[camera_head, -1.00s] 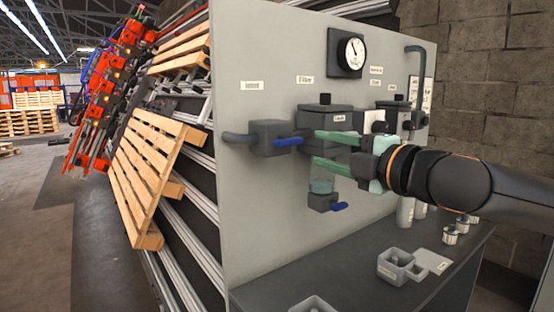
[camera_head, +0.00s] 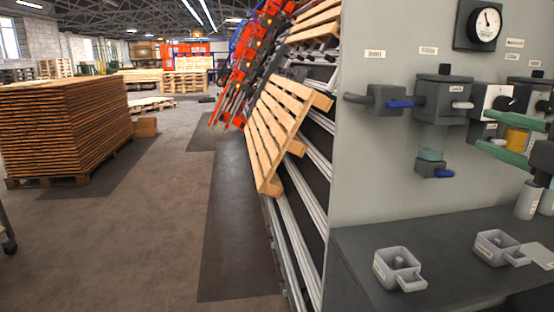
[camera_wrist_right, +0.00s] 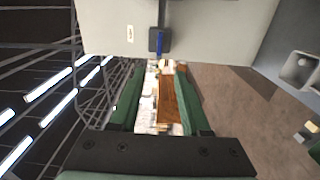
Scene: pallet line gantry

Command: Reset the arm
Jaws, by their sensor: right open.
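My right gripper (camera_head: 484,130) is at the right edge of the head view, in front of the grey panel (camera_head: 385,160). Its two green fingers are apart with nothing held between them. In the right wrist view the open fingers (camera_wrist_right: 157,72) point toward the far hall, with part of the panel and a blue-handled valve (camera_wrist_right: 159,42) beyond their tips. Most of my right arm is cut off by the edge of the head view. My left gripper is not in view.
The panel carries a gauge (camera_head: 485,25), a filter unit (camera_head: 442,98) and valves with blue levers (camera_head: 400,104). Grey cups (camera_head: 398,268) stand on the dark bench (camera_head: 365,240) below. A tilted wooden pallet (camera_head: 275,130) is left of the panel. Floor further left is clear up to stacked boards (camera_head: 65,125).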

